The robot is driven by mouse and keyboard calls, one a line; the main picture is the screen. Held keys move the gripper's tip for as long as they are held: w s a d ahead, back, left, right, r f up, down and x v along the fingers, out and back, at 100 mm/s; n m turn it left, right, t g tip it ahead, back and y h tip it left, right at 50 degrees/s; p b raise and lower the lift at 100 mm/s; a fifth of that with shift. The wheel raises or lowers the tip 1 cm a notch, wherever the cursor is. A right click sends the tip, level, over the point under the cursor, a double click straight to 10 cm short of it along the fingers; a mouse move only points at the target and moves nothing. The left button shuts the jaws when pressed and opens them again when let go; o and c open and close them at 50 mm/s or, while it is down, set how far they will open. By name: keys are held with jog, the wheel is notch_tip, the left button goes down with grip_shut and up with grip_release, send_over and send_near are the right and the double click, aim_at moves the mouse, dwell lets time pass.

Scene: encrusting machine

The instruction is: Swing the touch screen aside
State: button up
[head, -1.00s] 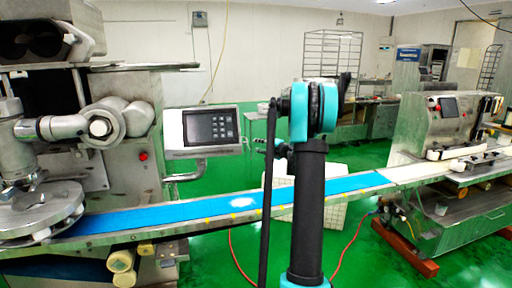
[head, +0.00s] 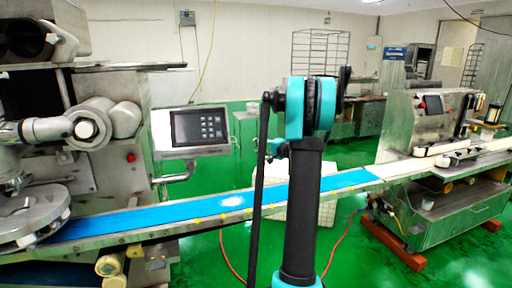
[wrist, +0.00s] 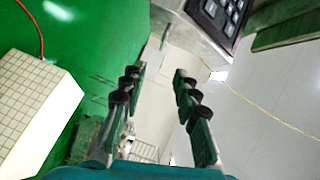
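The touch screen (head: 200,127) is a dark panel with several light buttons in a pale metal housing. It stands on a bent metal arm (head: 178,178) beside the encrusting machine, above the near end of the blue belt. In the wrist view the screen (wrist: 218,14) shows at the top, right of centre, tilted and cut off by the frame edge. My gripper (wrist: 160,72) is open, with nothing between its fingers. The screen housing lies beyond the fingertips, apart from them. In the head view my arm hides most of the gripper.
The blue conveyor belt (head: 140,217) runs from the encrusting machine (head: 105,85) behind my arm to a second machine (head: 432,125) at the right. A white crate (wrist: 38,112) stands on the green floor. A wire rack (head: 320,58) stands at the back.

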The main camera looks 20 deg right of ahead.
jog(key=s+d+r, duration=0.1)
jog(key=s+d, duration=0.3)
jog(key=s, duration=0.1)
dwell(0.7)
